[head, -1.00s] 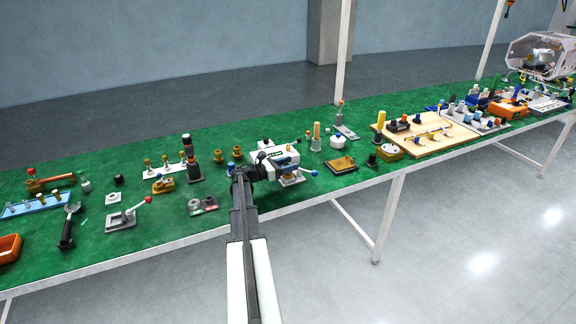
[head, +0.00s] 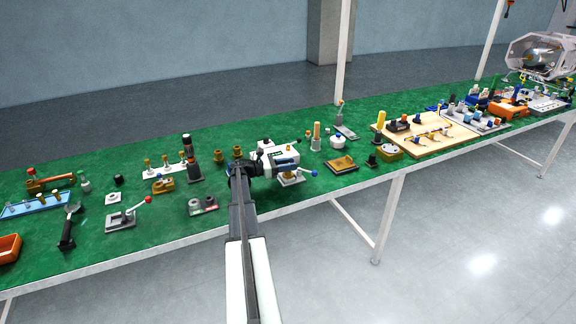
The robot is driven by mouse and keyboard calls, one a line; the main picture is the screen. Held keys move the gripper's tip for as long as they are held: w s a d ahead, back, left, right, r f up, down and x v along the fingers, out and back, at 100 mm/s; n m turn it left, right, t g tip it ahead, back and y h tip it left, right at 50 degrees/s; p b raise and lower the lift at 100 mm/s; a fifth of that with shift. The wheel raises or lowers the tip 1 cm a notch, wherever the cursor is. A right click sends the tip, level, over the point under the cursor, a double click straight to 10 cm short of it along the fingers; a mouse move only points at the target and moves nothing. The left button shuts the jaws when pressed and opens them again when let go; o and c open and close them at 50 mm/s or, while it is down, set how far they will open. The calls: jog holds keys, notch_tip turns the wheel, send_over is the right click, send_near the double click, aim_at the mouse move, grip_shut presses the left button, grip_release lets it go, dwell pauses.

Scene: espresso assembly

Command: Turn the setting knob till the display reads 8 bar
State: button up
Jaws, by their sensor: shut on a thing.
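The white espresso machine (head: 265,147) stands on the green table near the middle of the head view, partly covered by my arm. A small dark display (head: 277,153) shows on it, too small to read. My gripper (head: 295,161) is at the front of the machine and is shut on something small. The setting knob is not clearly visible; it is hidden at the gripper, which appears closed around it. A blue-tipped lever (head: 314,172) sticks out to the right, just below the gripper.
Left of my arm stand dark cylinders (head: 190,158), a red-knobbed lever fixture (head: 124,215) and a portafilter-like tool (head: 69,226). Bare green table lies behind the machine.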

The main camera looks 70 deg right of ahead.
jog(key=shift+m+g+y, duration=0.3)
jog(key=shift+m+y, duration=0.1)
jog(key=shift+y, duration=0.1)
jog(key=o, duration=1)
jog(key=shift+c, duration=0.2)
jog(key=v, duration=1.3)
jog(key=shift+w+a, duration=0.25)
jog(key=shift+w, duration=0.05)
